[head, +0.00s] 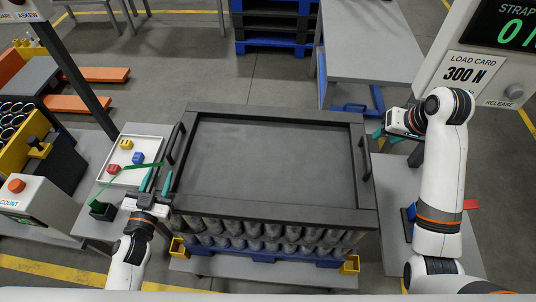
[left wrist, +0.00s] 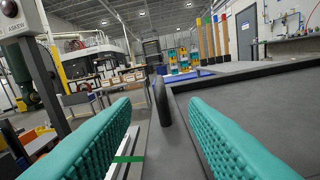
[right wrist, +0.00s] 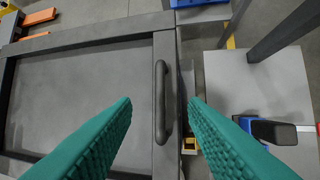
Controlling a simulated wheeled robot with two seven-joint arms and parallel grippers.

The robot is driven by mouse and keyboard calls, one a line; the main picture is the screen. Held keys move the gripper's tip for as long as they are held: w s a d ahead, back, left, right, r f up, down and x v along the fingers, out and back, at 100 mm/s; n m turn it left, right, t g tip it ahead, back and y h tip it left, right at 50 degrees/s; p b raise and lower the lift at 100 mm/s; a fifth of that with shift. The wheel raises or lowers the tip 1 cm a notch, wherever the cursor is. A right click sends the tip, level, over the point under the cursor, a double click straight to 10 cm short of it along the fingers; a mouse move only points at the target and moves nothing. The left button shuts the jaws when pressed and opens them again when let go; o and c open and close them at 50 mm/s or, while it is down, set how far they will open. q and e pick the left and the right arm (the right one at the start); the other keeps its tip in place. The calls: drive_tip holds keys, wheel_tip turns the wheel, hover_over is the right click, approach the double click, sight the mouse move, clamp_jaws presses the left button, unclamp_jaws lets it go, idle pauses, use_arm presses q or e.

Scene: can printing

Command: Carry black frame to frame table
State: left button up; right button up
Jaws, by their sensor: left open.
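The black frame (head: 270,210) lies flat on top of a stack of cans (head: 265,232) in the head view, with a bar handle on its left and right sides. My left gripper (head: 159,183) is open at the frame's left side, near the left handle (head: 175,143). In the left wrist view that handle (left wrist: 162,100) stands between the open teal fingers, beyond their tips. My right gripper (head: 382,133) is beside the frame's right side. In the right wrist view its fingers are spread, with the right handle (right wrist: 161,100) between them, apart from both. No table is labelled as the frame table.
A grey table (head: 370,40) stands beyond the frame at the back right. A blue and black pallet stack (head: 270,42) is at the back. A white tray (head: 150,140) with coloured blocks lies left. A load-card post (head: 470,70) stands right.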

sight(169, 149)
use_arm(q)
drive_tip(key=w, duration=0.8)
drive_tip(key=w+d, duration=0.1)
drive_tip(key=w, duration=0.2)
drive_tip(key=shift+w, duration=0.4)
use_arm(e)
drive_tip(key=x, duration=1.1)
drive_tip(key=shift+w+f, duration=0.2)
drive_tip(key=shift+f, duration=0.15)
use_arm(q)
drive_tip(key=shift+c, duration=0.3)
use_arm(e)
drive_tip(key=shift+c, duration=0.4)
use_arm(q)
clamp_jaws()
use_arm(e)
clamp_jaws()
use_arm(q)
drive_tip(key=shift+r, duration=0.3)
use_arm(e)
drive_tip(key=shift+r, duration=0.25)
